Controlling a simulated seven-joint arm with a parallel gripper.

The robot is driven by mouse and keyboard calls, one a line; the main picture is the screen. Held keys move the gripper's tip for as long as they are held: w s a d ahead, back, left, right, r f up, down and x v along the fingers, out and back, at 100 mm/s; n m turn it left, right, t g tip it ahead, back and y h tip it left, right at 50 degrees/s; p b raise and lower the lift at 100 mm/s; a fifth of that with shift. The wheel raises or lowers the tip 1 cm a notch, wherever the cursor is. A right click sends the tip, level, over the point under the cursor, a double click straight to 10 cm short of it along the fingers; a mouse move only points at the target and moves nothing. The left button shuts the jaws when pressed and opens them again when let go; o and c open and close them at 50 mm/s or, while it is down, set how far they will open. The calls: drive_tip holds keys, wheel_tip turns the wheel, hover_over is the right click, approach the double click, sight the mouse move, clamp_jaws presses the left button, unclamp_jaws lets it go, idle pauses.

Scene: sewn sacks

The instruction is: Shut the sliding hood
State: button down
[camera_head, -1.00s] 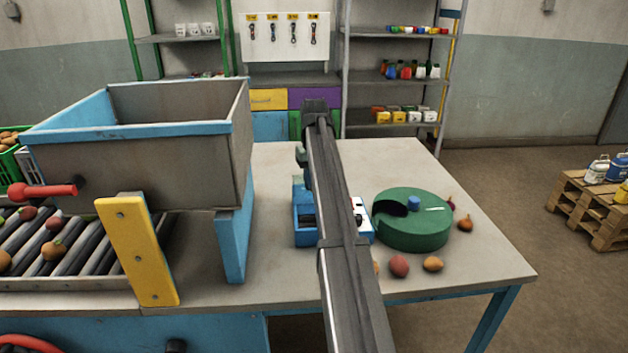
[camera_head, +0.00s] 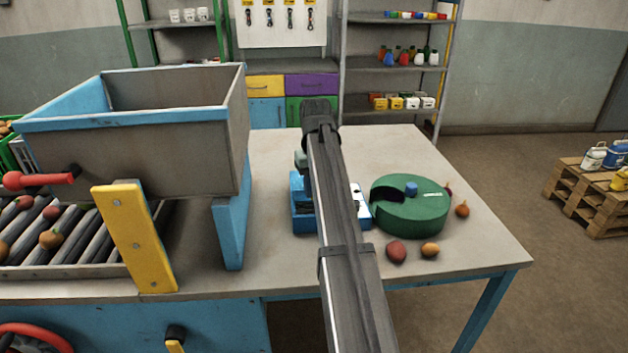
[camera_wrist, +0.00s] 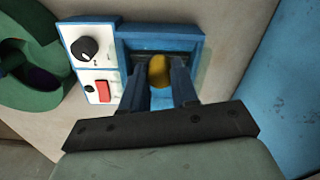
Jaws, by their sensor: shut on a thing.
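A small blue machine (camera_head: 302,212) stands on the table, partly hidden behind my arm. In the wrist view its blue frame (camera_wrist: 160,32) surrounds a dark opening, and a white control panel (camera_wrist: 78,36) with a black knob and a red switch sits to the left. My gripper (camera_wrist: 159,76) is at this opening, its fingers on either side of a yellow rounded thing (camera_wrist: 158,66) and shut on it. I cannot tell whether this is a knob on the sliding hood. The hood itself is not clearly visible. In the head view the fingertips are hidden.
A green round container (camera_head: 412,215) stands right of the machine, with loose vegetables (camera_head: 397,252) around it. A large grey hopper (camera_head: 180,150) with a blue rim stands left, above a roller conveyor (camera_head: 75,240). A yellow post (camera_head: 136,240) stands in front.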

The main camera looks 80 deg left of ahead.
drive_tip(key=shift+d, duration=0.3)
drive_tip(key=c, duration=1.2)
unclamp_jaws()
drive_tip(key=o, duration=0.4)
drive_tip(key=shift+c, duration=0.2)
drive_tip(key=shift+a, duration=0.1)
wheel_tip(320, 180, up, 14)
drive_tip(key=shift+f, duration=0.1)
